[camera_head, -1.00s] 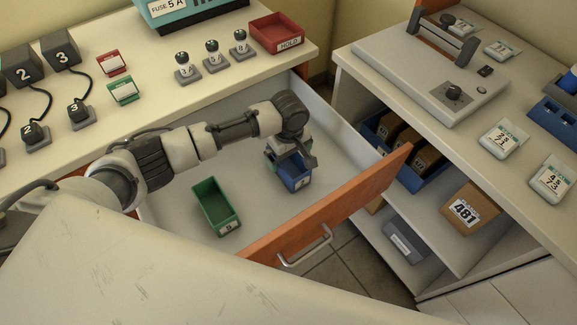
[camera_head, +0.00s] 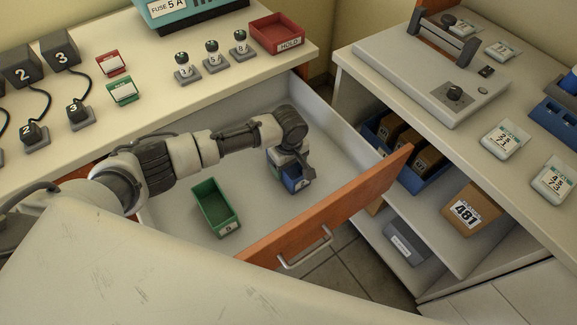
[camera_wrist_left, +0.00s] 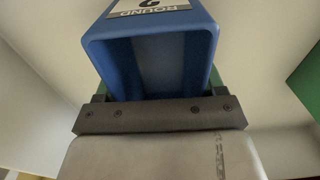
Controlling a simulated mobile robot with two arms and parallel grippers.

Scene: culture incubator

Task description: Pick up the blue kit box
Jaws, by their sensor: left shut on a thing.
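The blue kit box (camera_head: 293,180) is a small open box inside the pulled-out drawer, toward its right end. In the left wrist view the gripper (camera_wrist_left: 160,112) lies across the box's near side. I cannot tell whether the box still touches the drawer floor. My right gripper is not in view.
A green box (camera_head: 217,208) stands in the drawer (camera_head: 260,220), left of the blue one. The orange drawer front (camera_head: 330,208) rises close on the near right. A shelf unit (camera_head: 410,215) with a brown 481 box (camera_head: 470,212) stands to the right.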

